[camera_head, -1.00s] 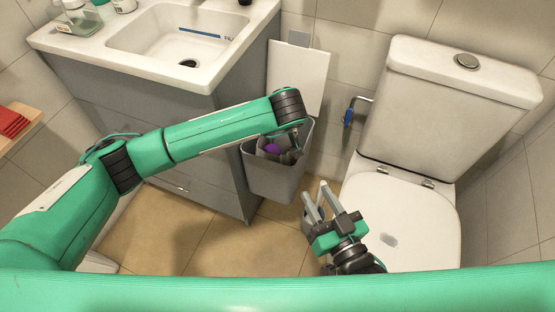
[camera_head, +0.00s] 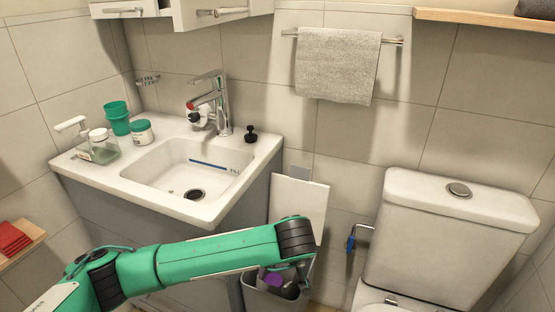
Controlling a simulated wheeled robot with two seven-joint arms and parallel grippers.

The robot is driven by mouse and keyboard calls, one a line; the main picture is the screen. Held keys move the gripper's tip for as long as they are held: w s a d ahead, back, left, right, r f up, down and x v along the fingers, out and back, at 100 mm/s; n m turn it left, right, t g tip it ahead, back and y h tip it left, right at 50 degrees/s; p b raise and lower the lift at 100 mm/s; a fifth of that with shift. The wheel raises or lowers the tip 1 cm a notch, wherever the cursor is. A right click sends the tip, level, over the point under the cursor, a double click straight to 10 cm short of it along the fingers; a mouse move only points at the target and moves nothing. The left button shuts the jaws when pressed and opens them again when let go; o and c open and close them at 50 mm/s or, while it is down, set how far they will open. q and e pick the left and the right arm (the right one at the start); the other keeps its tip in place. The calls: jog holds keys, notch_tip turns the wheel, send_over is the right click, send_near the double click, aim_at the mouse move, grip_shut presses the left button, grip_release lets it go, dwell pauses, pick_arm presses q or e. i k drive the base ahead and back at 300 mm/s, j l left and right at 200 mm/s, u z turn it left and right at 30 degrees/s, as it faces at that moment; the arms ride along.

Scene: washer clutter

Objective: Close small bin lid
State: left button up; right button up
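The small grey bin (camera_head: 262,299) stands between the sink cabinet and the toilet, cut off by the bottom edge of the head view. Its pale lid (camera_head: 308,200) stands open, upright near the wall behind the bin. A purple item (camera_head: 272,279) shows inside the bin. My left arm reaches across from the left, and its dark wrist is in front of the lid's lower part. My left gripper (camera_head: 301,272) points down at the bin's opening; its fingers are mostly hidden, so their opening is unclear. My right gripper is out of view.
The sink counter (camera_head: 110,186) holds a soap bottle (camera_head: 101,150), a green cup (camera_head: 118,118) and a jar (camera_head: 141,132). The toilet (camera_head: 445,240) is right of the bin, with a blue-handled fitting (camera_head: 351,243) between them. A towel (camera_head: 337,65) hangs above.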

aim_at(293, 195)
jog(key=k+j, duration=0.3)
jog(key=k, duration=0.15)
jog(key=k+j, duration=0.25)
jog(key=k, duration=0.2)
